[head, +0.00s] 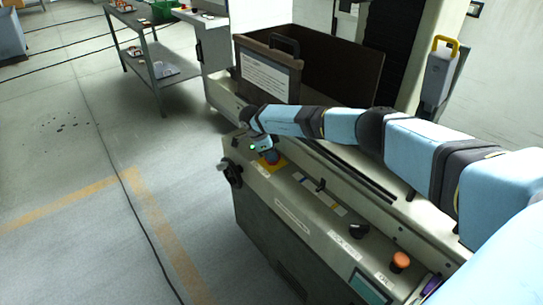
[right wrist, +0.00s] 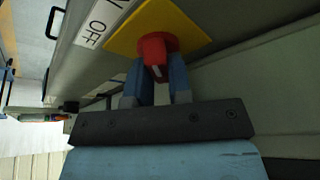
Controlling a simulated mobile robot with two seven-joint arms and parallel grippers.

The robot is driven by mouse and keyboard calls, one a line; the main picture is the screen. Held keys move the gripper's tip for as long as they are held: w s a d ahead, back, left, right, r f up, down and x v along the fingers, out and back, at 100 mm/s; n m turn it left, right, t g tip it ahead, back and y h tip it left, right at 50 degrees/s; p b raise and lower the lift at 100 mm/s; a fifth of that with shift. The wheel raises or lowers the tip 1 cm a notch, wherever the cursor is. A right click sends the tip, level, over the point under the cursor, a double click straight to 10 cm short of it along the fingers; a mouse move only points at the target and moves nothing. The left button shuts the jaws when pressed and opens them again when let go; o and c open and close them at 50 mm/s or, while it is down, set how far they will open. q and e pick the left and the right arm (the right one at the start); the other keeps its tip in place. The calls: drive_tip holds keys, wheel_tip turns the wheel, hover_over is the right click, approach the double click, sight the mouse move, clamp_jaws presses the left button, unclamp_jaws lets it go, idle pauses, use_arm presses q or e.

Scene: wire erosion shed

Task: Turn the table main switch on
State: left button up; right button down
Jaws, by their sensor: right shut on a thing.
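My right gripper (right wrist: 155,78) is shut on this knob, one finger on each side. In the head view, my right gripper (head: 271,156) reaches down to the yellow plate (head: 272,166) at the far end of the machine's sloping control panel (head: 275,192). The knob is mostly hidden there by the gripper. My left gripper is not in view.
A black handle (head: 231,173) sticks out at the panel's left end. A small lever (head: 320,184), a black knob (head: 358,231) and an orange button (head: 400,261) sit further along the panel. A dark open tank (head: 325,65) stands behind my arm.

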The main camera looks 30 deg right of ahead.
drive_tip(key=shift+m+g, duration=0.4)
drive_tip(key=shift+m, duration=0.6)
drive_tip(key=shift+y, duration=0.4)
drive_tip(key=c, duration=1)
unclamp_jaws()
drive_tip(key=shift+c, duration=0.2)
drive_tip(key=v, duration=1.4)
drive_tip(key=shift+f, duration=0.1)
